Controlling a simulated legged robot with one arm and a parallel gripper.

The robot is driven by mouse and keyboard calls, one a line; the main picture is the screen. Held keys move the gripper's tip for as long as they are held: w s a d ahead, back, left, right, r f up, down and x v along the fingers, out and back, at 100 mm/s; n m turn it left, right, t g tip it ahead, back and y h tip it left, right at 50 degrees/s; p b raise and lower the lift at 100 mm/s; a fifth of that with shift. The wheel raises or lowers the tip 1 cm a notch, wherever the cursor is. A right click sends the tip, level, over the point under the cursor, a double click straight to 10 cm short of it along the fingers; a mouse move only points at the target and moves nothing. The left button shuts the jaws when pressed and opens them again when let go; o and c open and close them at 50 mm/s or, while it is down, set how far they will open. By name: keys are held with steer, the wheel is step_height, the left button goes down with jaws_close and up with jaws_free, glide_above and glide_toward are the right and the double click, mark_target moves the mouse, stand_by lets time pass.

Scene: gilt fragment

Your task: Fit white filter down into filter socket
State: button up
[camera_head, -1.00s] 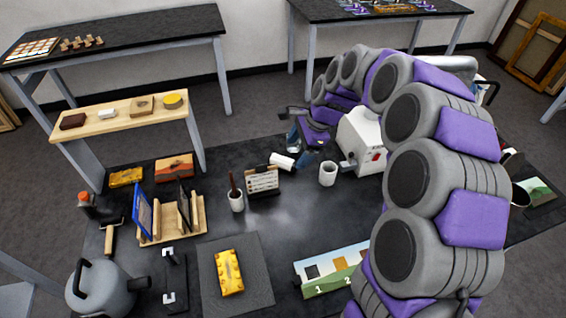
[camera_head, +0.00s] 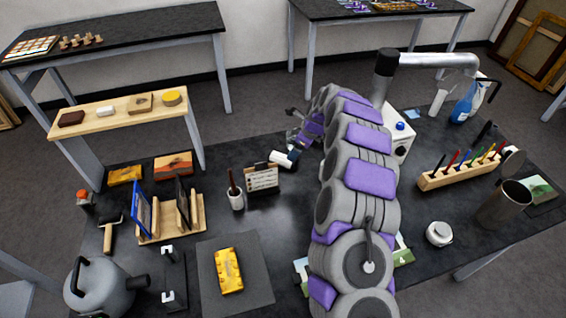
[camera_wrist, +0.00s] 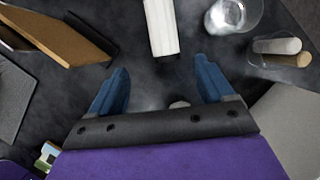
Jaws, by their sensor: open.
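The white filter (camera_head: 280,159) is a small cylinder lying on the dark table beside a small card stand. In the wrist view the ribbed white filter (camera_wrist: 161,27) lies just beyond the fingertips, roughly in line with the gap between them. My gripper (camera_wrist: 162,76) is open and empty, its two blue fingers apart. In the head view my gripper (camera_head: 294,152) is close by the filter, partly hidden by the arm. The white machine (camera_head: 398,132) with a blue knob and a thick silver pipe stands right of the arm. I cannot make out the filter socket.
The card stand (camera_head: 262,177) and a brush cup (camera_head: 236,199) are left of the filter. In the wrist view, a clear glass (camera_wrist: 232,14) and a holder with two cylinders (camera_wrist: 280,48) are at the right. A pen rack (camera_head: 461,167) stands farther right.

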mark_target(283, 161)
steer(key=b+x, duration=0.1)
steer(key=x, duration=0.4)
steer(key=shift+w+a+f, duration=0.1)
steer(key=shift+f, duration=0.3)
steer(key=shift+w+b+x, duration=0.2)
steer(key=shift+b+x, duration=0.3)
steer(key=shift+x, duration=0.9)
steer(key=shift+w+b+x, duration=0.25)
steer(key=shift+b+x, duration=0.25)
steer(key=shift+x, duration=0.85)
steer(key=shift+a+r, duration=0.1)
steer(key=shift+r, duration=0.1)
steer(key=shift+c, duration=0.4)
steer(key=c, duration=1.2)
